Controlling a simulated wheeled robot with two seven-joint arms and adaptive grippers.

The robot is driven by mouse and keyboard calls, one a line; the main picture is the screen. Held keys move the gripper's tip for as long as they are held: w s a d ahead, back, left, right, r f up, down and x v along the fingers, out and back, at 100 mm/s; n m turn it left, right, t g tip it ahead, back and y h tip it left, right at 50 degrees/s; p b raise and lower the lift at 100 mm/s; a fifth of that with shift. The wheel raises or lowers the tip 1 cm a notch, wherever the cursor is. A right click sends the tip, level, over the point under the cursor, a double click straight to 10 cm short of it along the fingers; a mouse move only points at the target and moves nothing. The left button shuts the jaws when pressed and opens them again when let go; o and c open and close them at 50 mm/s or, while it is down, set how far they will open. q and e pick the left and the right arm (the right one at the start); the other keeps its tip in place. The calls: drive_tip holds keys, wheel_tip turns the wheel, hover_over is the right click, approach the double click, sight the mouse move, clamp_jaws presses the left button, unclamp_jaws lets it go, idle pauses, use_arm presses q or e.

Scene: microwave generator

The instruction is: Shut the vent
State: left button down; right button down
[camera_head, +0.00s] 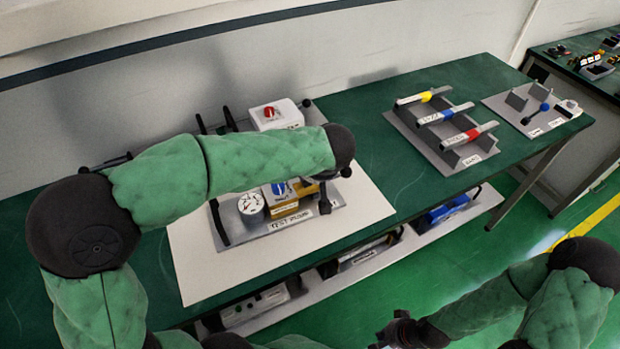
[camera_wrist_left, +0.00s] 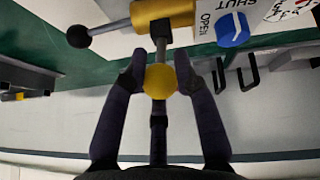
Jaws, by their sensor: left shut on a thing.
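The test unit (camera_head: 303,224) stands on a white board on the green bench. It has a round gauge (camera_head: 251,204), a blue knob (camera_head: 278,188) and a yellow valve body (camera_head: 285,211). In the left wrist view, a lever with a yellow ball (camera_wrist_left: 160,81) comes from the yellow body (camera_wrist_left: 163,12). My left gripper (camera_wrist_left: 163,76) is shut on this ball. The blue knob (camera_wrist_left: 232,29) is beside it on a white face lettered SHUT and OPEN. My left forearm hides part of the unit in the head view. My right gripper (camera_head: 398,334) is low, away from the bench; its jaws are unclear.
A white box with a red knob (camera_head: 275,114) stands behind my left arm. A rack with yellow, blue and red handles (camera_head: 447,126) and a small grey panel (camera_head: 538,108) stand farther right. A black ball-ended lever (camera_wrist_left: 79,36) shows left in the wrist view.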

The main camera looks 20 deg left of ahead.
use_arm(q)
drive_tip(key=shift+s+d+f+b, duration=0.15)
drive_tip(key=shift+f+b, duration=0.05)
drive_tip(key=shift+b, duration=0.55)
drive_tip(key=c, duration=0.9)
unclamp_jaws()
drive_tip(key=shift+c, duration=0.2)
drive_tip(key=shift+r, duration=0.15)
drive_tip(key=shift+d+r+y, duration=0.1)
drive_tip(key=shift+r+y, duration=0.1)
drive_tip(key=shift+y, duration=0.1)
drive_tip(key=v, duration=1.1)
drive_tip(key=shift+s, duration=0.3)
